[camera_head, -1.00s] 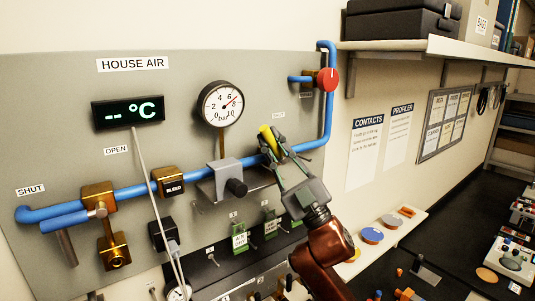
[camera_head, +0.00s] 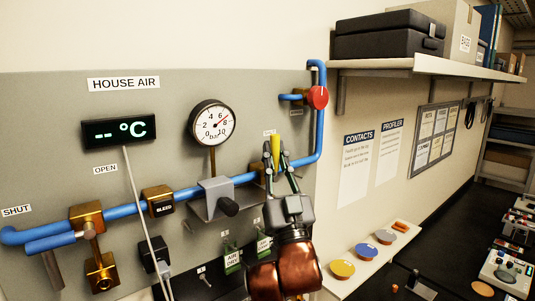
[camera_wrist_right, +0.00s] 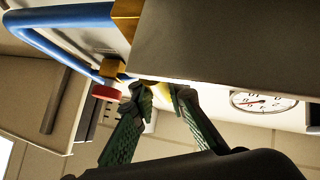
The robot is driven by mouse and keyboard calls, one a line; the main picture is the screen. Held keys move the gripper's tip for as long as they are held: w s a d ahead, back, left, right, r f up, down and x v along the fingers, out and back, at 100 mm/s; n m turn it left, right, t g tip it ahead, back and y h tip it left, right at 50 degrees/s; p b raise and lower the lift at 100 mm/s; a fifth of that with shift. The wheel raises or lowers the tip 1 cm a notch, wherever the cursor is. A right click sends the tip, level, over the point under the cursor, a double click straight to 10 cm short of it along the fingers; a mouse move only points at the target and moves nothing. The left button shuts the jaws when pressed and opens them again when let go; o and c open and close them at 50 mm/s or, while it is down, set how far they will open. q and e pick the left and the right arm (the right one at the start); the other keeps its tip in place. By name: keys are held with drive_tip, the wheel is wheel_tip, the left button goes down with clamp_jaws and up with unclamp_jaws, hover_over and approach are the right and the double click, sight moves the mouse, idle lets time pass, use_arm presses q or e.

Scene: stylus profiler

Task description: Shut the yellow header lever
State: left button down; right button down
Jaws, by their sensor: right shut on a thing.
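The yellow header lever (camera_head: 275,149) stands nearly upright at the blue pipe, near the right end of the grey panel. My right gripper (camera_head: 280,160) reaches up from below and is shut on the lever, whose top sticks out above the fingertips. In the right wrist view a small bit of yellow (camera_wrist_right: 166,89) shows between the fingertips (camera_wrist_right: 162,93), and a large grey-brown surface hides most of the lever. The lever's pivot is mostly hidden behind my gripper. My left gripper is not in view.
The blue pipe (camera_head: 120,211) crosses the panel and turns up beside a red knob (camera_head: 318,97). A shelf (camera_head: 430,66) juts out at upper right.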

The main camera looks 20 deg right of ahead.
idle(0.3)
drive_tip(key=c, duration=1.9)
unclamp_jaws()
drive_tip(key=v, duration=1.2)
